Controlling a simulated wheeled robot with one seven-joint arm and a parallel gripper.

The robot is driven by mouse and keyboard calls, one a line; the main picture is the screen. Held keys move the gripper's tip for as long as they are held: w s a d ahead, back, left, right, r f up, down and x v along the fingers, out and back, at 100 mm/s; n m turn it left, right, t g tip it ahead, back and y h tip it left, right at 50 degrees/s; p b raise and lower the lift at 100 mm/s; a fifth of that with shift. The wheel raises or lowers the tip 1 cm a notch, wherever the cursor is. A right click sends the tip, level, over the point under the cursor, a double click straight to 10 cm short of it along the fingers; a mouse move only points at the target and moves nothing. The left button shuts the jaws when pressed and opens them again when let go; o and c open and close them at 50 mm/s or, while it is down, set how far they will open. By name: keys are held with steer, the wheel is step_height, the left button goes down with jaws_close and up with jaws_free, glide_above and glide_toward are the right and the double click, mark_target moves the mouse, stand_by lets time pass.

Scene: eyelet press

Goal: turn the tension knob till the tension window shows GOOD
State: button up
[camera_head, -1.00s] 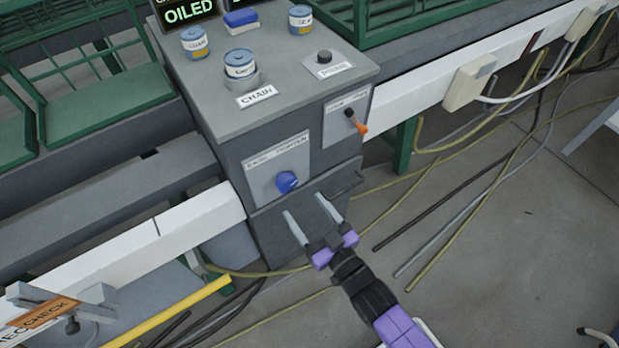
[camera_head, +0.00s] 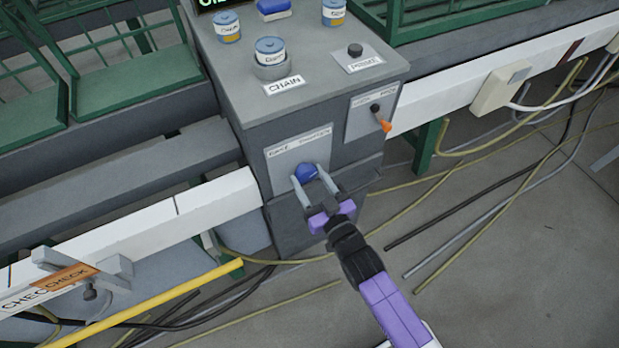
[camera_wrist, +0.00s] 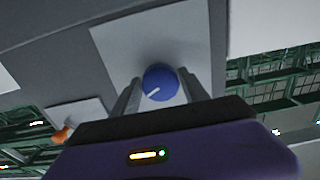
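The tension knob is a round blue knob (camera_head: 306,172) on a pale plate on the front of the grey cabinet. It also shows in the wrist view (camera_wrist: 159,82), with a white pointer line slanting to its lower left. My gripper (camera_head: 307,175) has its two pale fingers on either side of the knob. The fingers are open, with the knob between their tips. In the wrist view a gap seems to show beside the knob, but I cannot tell whether either finger touches it. I cannot make out a tension window reading in any view.
An orange-tipped lever (camera_head: 384,125) sits up and right of the knob on the cabinet front. Cans and a black button (camera_head: 355,50) stand on the cabinet top. Hoses lie on the floor to the right.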

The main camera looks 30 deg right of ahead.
steer(key=c, duration=0.8)
steer(key=shift+c, duration=0.2)
steer(key=shift+m, duration=0.5)
steer(key=m, duration=0.3)
steer(key=shift+a+m, duration=0.1)
steer(key=shift+m, duration=0.2)
steer(key=shift+m+b, duration=0.6)
steer(key=shift+m, duration=0.9)
steer(key=o, duration=1.4)
steer(key=shift+c, duration=0.2)
